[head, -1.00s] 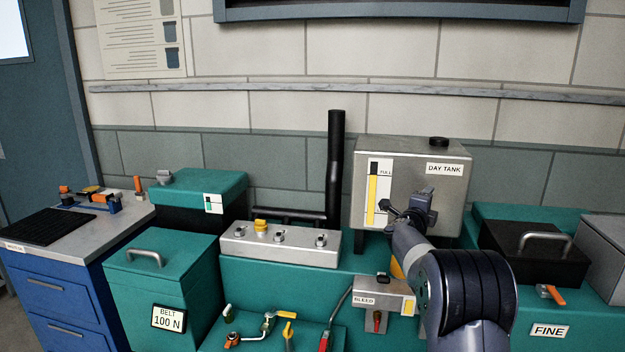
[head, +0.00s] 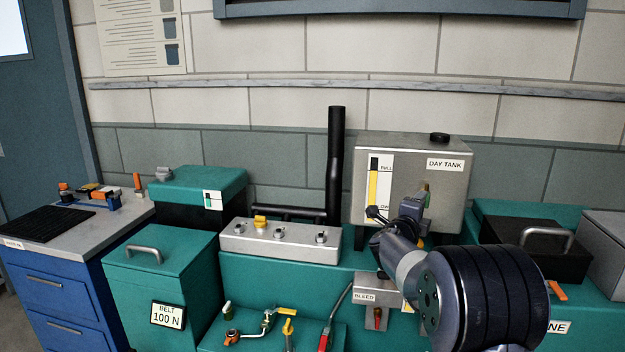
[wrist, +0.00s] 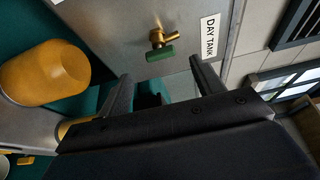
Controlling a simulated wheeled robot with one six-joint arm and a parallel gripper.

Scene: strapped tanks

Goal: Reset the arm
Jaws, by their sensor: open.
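My gripper (head: 400,206) is in front of the lower face of the grey day tank (head: 400,160), with its jaws apart. In the wrist view its two fingers (wrist: 163,86) stand wide apart with nothing held between them. A brass valve with a green handle (wrist: 160,53) is on the tank face beyond the fingers, apart from them. In the head view my arm hides part of the tank's lower front. The tank's label (wrist: 210,36) also shows in the wrist view.
A yellow cylinder (wrist: 45,72) is at the left of the wrist view. The bleed block (head: 368,294) lies below my gripper. A metal block with knobs (head: 280,241) and a black pipe (head: 335,165) stand left. A black lidded box (head: 530,250) is right.

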